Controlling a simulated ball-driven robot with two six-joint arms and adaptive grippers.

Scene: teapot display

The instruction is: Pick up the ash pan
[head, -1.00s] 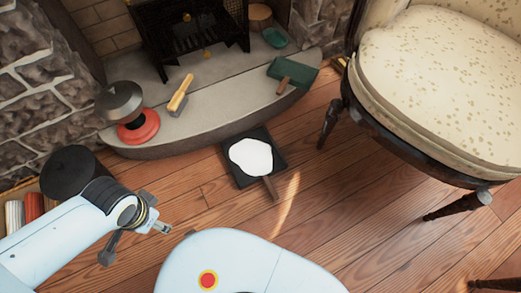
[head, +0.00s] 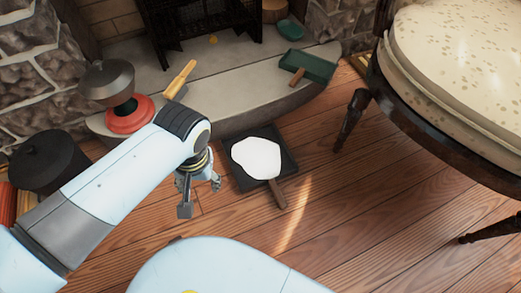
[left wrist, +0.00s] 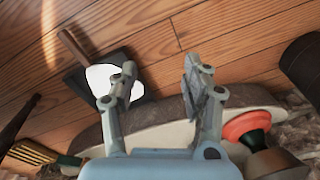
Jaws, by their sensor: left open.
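The ash pan (head: 286,160) is a dark square pan with a wooden handle and a white patch lying in it. It rests on the wooden floor just in front of the hearth, its handle pointing away from the hearth. It also shows in the left wrist view (left wrist: 76,84), left of the jaws, with part of its white patch behind one finger. My left gripper (head: 200,194) is open and empty, left of the pan in the head view and apart from it. Its spread fingers show in the left wrist view (left wrist: 160,76). My right gripper is not in view.
A dark pot (head: 48,163) stands left. A chair (head: 460,70) stands right. The floor before the pan is clear.

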